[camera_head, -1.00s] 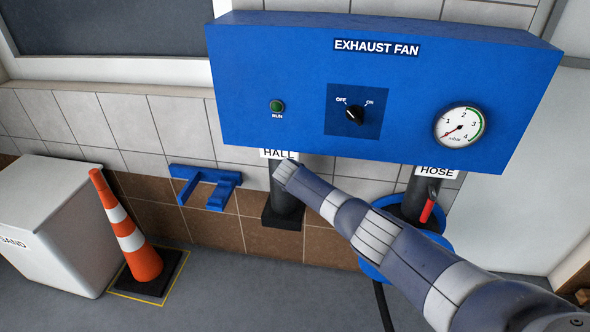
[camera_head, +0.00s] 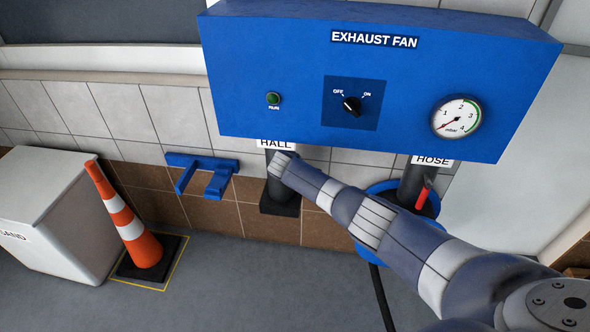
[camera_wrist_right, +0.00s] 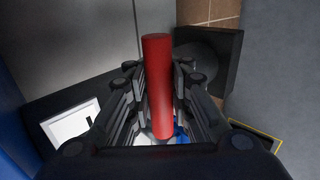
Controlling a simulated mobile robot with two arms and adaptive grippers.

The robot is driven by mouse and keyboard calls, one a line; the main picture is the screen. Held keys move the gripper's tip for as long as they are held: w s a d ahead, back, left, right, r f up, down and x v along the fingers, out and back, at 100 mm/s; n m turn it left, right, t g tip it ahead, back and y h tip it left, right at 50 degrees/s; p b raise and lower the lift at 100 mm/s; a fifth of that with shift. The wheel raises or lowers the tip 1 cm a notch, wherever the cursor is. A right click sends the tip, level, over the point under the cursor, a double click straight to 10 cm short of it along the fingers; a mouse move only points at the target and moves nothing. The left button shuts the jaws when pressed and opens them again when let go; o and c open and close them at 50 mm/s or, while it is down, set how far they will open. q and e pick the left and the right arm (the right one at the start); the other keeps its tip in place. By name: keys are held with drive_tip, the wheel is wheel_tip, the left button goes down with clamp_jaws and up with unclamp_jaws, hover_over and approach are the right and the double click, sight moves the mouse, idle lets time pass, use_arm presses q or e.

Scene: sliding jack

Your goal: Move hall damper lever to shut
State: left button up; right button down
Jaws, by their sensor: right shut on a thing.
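The hall damper's pipe (camera_head: 284,190) hangs under the blue fan box, below a HALL label (camera_head: 275,144). My right arm reaches across to the front of this pipe; its gripper is hidden in the head view. In the right wrist view, a red lever (camera_wrist_right: 157,88) stands between the fingers of my right gripper (camera_wrist_right: 158,80), which is shut on it. The lever's lower end is partly hidden by the gripper. The lever's setting cannot be read. My left gripper is not in view.
The blue box (camera_head: 230,75) carries a switch (camera_head: 352,106) and a gauge (camera_head: 457,118). A hose pipe with a red lever (camera_head: 423,197) is at right. A blue wall bracket (camera_head: 203,170), traffic cone (camera_head: 130,225) and sand bin (camera_head: 65,220) stand left.

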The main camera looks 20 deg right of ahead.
drive_tip(key=shift+a, duration=0.15)
drive_tip(key=c, duration=1.7)
unclamp_jaws()
drive_tip(key=shift+r, duration=0.1)
drive_tip(key=shift+s+r, duration=0.15)
drive_tip(key=shift+s, duration=0.05)
drive_tip(key=shift+v, duration=6.15)
